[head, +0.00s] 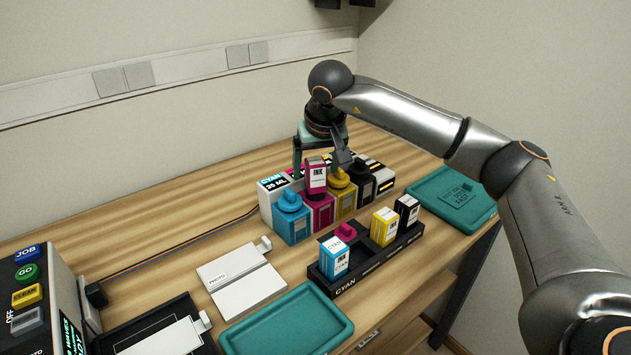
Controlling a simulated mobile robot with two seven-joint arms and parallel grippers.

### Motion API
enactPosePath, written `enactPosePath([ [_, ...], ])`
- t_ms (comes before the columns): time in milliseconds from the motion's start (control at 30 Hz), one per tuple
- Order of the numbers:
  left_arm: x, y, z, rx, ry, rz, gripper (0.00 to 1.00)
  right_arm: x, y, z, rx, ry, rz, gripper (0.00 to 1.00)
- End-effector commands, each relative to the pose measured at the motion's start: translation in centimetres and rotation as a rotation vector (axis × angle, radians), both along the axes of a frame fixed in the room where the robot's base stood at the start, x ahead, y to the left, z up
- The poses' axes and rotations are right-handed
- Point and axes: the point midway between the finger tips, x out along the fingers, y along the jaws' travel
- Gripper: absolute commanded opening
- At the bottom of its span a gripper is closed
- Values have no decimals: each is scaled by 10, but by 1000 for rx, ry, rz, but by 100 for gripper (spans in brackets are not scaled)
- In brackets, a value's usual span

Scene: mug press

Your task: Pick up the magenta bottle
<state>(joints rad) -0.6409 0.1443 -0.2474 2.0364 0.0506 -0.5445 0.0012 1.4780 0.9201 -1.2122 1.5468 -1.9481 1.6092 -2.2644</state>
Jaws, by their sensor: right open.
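The magenta bottle (317,178) stands roughly upright on top of the magenta tank (321,211), in the row of ink tanks. It has a white label with dark lettering. My right gripper (319,164) is open, reaching down from above at the bottle. One finger shows left of the bottle and one right of it, near its top. I cannot tell whether either finger touches it. My left gripper is not in view.
Cyan (291,218), yellow (341,195) and black tanks flank the magenta tank closely. Teal trays lie at front (288,325) and right (456,198).

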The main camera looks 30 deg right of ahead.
Motion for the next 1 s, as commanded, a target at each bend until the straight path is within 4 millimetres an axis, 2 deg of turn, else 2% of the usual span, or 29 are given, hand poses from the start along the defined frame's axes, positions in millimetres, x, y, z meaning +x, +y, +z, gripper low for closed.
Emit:
enactPosePath([
  [100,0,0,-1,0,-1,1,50,3,-1,-10,1,1,1,85],
  [367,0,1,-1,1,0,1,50,4,-1,-11,1,0,1,83],
  [1000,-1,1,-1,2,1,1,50,4,-1,-10,1,-1,2,11],
])
